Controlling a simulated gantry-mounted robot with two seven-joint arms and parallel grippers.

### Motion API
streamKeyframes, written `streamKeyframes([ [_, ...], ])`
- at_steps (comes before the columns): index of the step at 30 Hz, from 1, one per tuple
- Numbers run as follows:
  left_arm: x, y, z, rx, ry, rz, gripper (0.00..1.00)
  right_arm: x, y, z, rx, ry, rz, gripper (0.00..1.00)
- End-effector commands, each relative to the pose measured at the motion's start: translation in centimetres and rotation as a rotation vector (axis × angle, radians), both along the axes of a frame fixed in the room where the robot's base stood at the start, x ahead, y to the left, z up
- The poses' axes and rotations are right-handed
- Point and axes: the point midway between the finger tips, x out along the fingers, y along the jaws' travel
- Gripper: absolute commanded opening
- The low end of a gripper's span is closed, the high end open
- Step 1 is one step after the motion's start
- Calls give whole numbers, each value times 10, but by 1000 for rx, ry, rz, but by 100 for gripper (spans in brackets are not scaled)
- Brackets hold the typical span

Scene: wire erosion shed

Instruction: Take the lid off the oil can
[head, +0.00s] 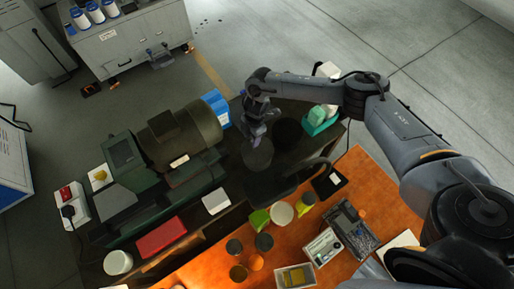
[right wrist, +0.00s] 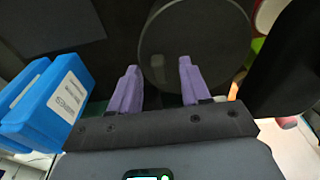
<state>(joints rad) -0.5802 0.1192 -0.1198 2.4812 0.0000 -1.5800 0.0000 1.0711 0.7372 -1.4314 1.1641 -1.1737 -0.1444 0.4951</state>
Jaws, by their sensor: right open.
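A dark grey round lid-like disc (head: 257,154) shows on the dark bench in the head view, just below my right gripper (head: 257,128). I take it for the top of the oil can, but its body is hard to make out against the dark surface. In the right wrist view a large dark disc (right wrist: 205,30) lies beyond the purple fingers of my right gripper (right wrist: 158,72). My left gripper is not in view.
A dark curved object (head: 268,188) lies in front of the disc. Blue boxes (head: 216,108) stand left of my gripper, beside a green machine (head: 175,135). A teal bin (head: 318,124) is to the right. The orange table (head: 352,178) holds cans and trays.

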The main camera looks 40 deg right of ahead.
Motion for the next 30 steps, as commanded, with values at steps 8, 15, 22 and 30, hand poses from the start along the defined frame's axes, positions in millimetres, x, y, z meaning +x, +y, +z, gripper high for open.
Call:
streamKeyframes([
  [8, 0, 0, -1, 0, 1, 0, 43, 0, 0, 0, 0, 0, 0, 28],
  [15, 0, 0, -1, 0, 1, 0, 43, 0, 0, 0, 0, 0, 0, 0],
  [22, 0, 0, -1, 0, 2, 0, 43, 0, 0, 0, 0, 0, -1, 0],
  [30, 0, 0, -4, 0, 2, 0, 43, 0, 0, 8, 1, -1, -1, 0],
])
